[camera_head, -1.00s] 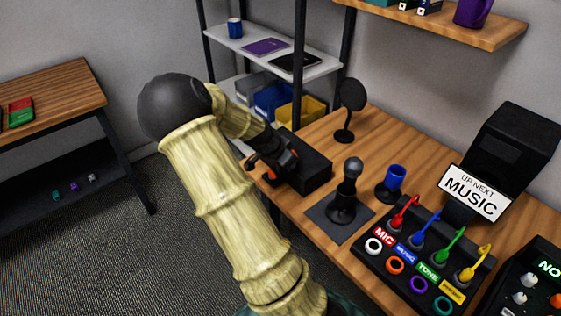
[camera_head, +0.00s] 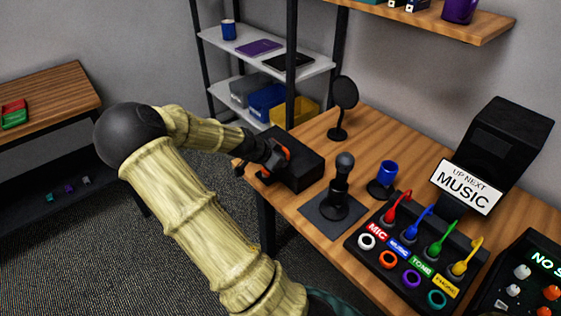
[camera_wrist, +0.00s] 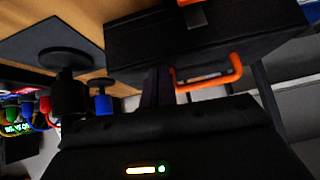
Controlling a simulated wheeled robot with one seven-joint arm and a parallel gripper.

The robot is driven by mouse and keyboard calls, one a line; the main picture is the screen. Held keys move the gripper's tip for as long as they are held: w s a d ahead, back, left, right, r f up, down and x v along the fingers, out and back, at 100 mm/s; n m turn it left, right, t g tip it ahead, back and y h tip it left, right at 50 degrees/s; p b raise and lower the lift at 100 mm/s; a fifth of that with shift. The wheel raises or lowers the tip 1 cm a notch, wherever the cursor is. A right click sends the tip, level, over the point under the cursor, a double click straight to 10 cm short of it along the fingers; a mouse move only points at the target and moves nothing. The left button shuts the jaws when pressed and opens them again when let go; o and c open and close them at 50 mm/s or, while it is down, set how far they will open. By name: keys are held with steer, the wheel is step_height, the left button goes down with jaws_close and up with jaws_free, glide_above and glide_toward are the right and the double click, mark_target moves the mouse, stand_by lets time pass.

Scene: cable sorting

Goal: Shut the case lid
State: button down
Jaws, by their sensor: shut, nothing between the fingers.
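The black case (camera_head: 303,165) sits at the left end of the wooden desk. Its top looks flat, and no raised lid shows in either view. In the wrist view, the case (camera_wrist: 225,40) fills the upper part, with an orange latch (camera_wrist: 188,2) at the top edge and an orange handle (camera_wrist: 208,80) on its near side. My gripper (camera_head: 268,158) is at the case's left side in the head view, partly covering it. In the wrist view, its dark fingers (camera_wrist: 157,86) are together beside the handle. I cannot tell whether they touch the case.
A joystick-like stand on a dark mat (camera_head: 330,212), a blue cup (camera_head: 386,175) and a round black disc on a stand (camera_head: 342,100) are right of the case. A panel of coloured plugs (camera_head: 410,250) lies nearer. Shelving (camera_head: 290,65) stands behind.

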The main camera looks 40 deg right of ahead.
steer(key=a+p, duration=0.4)
steer(key=a, duration=0.5)
steer(key=shift+a+r, duration=0.25)
steer(key=shift+w, duration=0.2)
stand_by(0.3)
